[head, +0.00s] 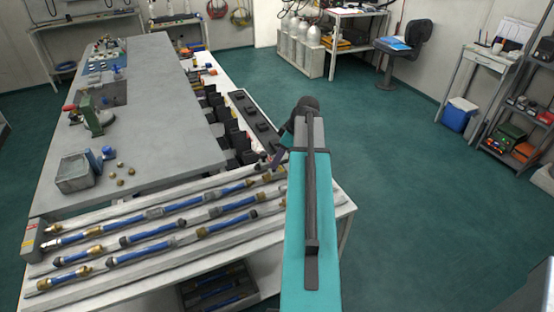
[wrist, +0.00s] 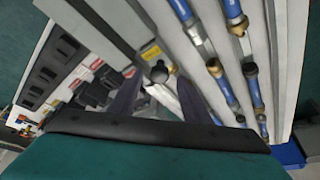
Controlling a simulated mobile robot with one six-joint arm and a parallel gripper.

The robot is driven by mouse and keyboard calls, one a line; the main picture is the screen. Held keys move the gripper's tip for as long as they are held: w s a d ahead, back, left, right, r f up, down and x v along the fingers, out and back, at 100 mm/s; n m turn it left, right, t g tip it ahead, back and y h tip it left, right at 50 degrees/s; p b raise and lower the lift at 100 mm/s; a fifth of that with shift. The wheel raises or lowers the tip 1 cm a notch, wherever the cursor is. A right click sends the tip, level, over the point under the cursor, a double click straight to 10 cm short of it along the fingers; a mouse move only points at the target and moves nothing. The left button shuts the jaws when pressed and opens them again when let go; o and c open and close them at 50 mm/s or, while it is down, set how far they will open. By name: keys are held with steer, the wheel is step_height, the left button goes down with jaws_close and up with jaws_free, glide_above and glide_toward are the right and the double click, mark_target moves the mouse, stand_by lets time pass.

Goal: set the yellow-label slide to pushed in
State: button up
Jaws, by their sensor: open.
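In the wrist view, a yellow label (wrist: 150,51) sits on the pale panel edge. Close below it is a dark round knob (wrist: 159,73) with a pale metallic part beside it; this looks like the yellow-label slide, but I cannot tell how far out it stands. My gripper (wrist: 158,84) is open, its two dark fingers on either side of the knob, with no clear contact visible. In the head view my gripper (head: 276,158) is at the right edge of the bench, and my arm hides part of that area. The slide cannot be made out there.
Blue hoses with brass fittings (head: 160,238) lie in rows on the bench front. A black switch strip (head: 254,120) and several black blocks (head: 222,125) line the right edge. The grey bench top (head: 165,100) holds a small bin (head: 75,175). Open green floor (head: 420,190) lies right.

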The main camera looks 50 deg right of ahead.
steer(key=shift+x, duration=1.25)
